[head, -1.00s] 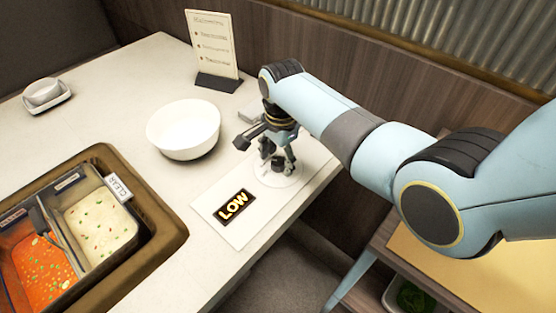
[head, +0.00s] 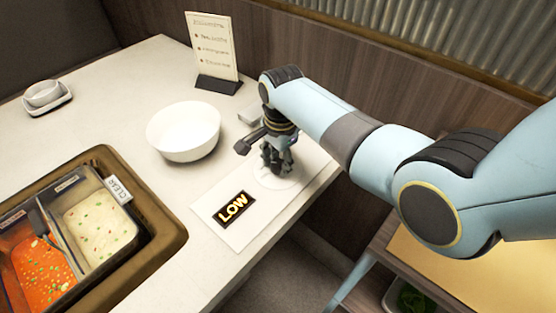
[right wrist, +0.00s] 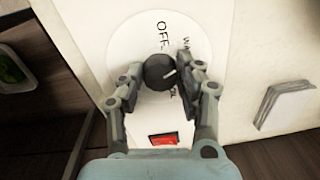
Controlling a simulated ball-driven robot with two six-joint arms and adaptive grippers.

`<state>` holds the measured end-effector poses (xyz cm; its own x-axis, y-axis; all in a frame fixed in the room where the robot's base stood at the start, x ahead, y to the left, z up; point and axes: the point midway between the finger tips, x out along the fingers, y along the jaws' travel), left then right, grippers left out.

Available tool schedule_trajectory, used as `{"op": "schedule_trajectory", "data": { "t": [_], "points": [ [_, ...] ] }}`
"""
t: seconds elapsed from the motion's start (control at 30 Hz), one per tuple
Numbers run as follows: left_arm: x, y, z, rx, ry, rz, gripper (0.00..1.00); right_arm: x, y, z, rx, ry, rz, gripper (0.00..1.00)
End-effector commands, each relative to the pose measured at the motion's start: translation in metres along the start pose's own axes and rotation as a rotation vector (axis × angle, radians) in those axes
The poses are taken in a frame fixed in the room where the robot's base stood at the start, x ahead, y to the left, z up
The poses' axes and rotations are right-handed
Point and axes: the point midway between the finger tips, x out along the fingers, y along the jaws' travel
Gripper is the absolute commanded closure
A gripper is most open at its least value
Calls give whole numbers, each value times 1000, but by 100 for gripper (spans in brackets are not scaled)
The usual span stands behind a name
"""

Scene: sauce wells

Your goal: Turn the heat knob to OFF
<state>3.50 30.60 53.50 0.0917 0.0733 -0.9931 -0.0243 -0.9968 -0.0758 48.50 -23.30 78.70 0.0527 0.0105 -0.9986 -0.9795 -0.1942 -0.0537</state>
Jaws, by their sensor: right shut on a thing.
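The heat knob (right wrist: 160,71) is a dark round knob with a pale pointer line, on a white dial (right wrist: 125,40) in the right wrist view. OFF is printed above the knob there, and other dial words are partly covered. The pointer slants to the upper right, not straight at OFF. My right gripper (right wrist: 161,78) is shut on the knob, one finger on each side. In the head view the right gripper (head: 277,160) stands over the dial and hides the knob. A display (head: 233,208) beside it reads LOW. My left gripper is not in view.
A white bowl (head: 185,131) stands close to the right gripper, with a menu stand (head: 214,52) behind. Sauce wells (head: 100,222) lie at the lower left. A red switch (right wrist: 164,139) sits near the dial in the right wrist view.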

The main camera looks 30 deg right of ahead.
Motion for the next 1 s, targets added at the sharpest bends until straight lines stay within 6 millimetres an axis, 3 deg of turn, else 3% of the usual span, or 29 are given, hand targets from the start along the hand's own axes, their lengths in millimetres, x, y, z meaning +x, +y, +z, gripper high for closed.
{"op": "schedule_trajectory", "data": {
  "t": [0.27,1.0],
  "points": [
    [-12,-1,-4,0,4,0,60,-2,1,0,-115,-6,2,97],
    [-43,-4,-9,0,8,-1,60,0,1,-2,-720,-40,2,97]
  ]
}}
